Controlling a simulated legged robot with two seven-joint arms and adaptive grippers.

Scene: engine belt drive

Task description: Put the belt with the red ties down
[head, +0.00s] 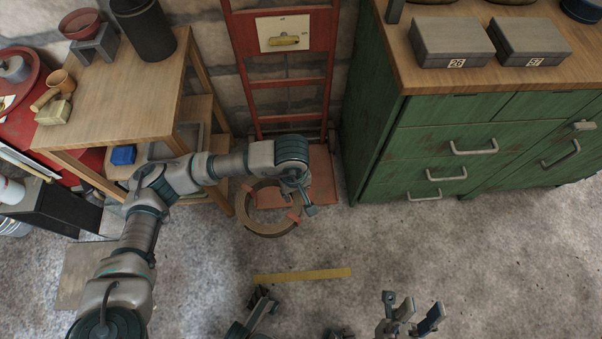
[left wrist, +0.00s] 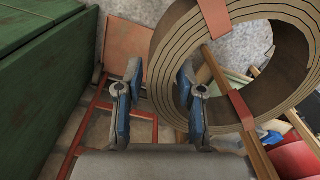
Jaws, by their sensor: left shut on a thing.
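The belt with the red ties (head: 243,222) is a brown coiled ring near the foot of the red hand truck in the head view. In the left wrist view the belt (left wrist: 257,115) fills the right side, close to the fingers. My left gripper (head: 303,200) is at the ring's right side, shut on the belt. In the left wrist view the fingers of my left gripper (left wrist: 160,75) stand apart with the coil's edge by them. I cannot tell whether the belt touches the floor. My right gripper (head: 410,315) is open and empty at the bottom of the head view.
A red hand truck (head: 279,73) leans on the wall, its red toe plate (head: 322,178) by the belt. A green cabinet (head: 420,148) stands right, a wooden table (head: 120,85) left. A yellow strip (head: 302,275) lies on the floor. The floor at right is clear.

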